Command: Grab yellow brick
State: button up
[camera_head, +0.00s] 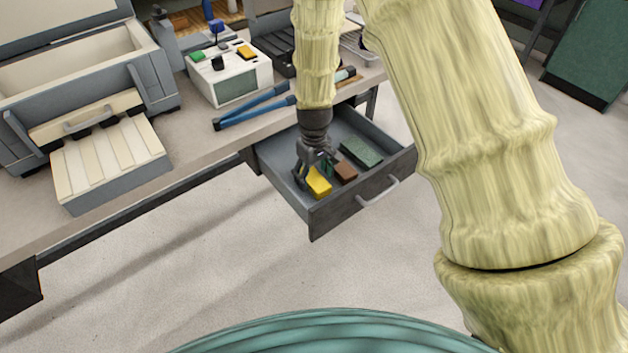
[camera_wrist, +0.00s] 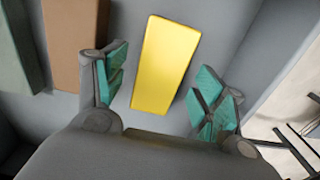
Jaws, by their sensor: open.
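The yellow brick (camera_head: 318,182) lies in the open drawer, near its front left corner. In the wrist view the yellow brick (camera_wrist: 165,65) lies slightly tilted on the drawer floor, between and ahead of my two fingers. My gripper (camera_head: 314,168) reaches down into the drawer over the brick and partly hides it in the head view. In the wrist view my gripper (camera_wrist: 162,95) is open, with teal pads on either side of the brick's near end. Gaps show between the pads and the brick. How far the fingertips are above the drawer floor is hard to tell.
The open drawer (camera_head: 333,207) has a grey front wall close to the brick. A brown block (camera_head: 346,172) and a green block (camera_head: 361,151) lie to the right. Blue-handled pliers (camera_head: 250,110) and a white box (camera_head: 228,78) are on the workbench (camera_head: 190,135) above.

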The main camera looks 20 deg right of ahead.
jog(key=shift+f, duration=0.85)
jog(key=shift+c, duration=0.2)
jog(key=c, duration=1.2)
jog(key=shift+r, duration=0.1)
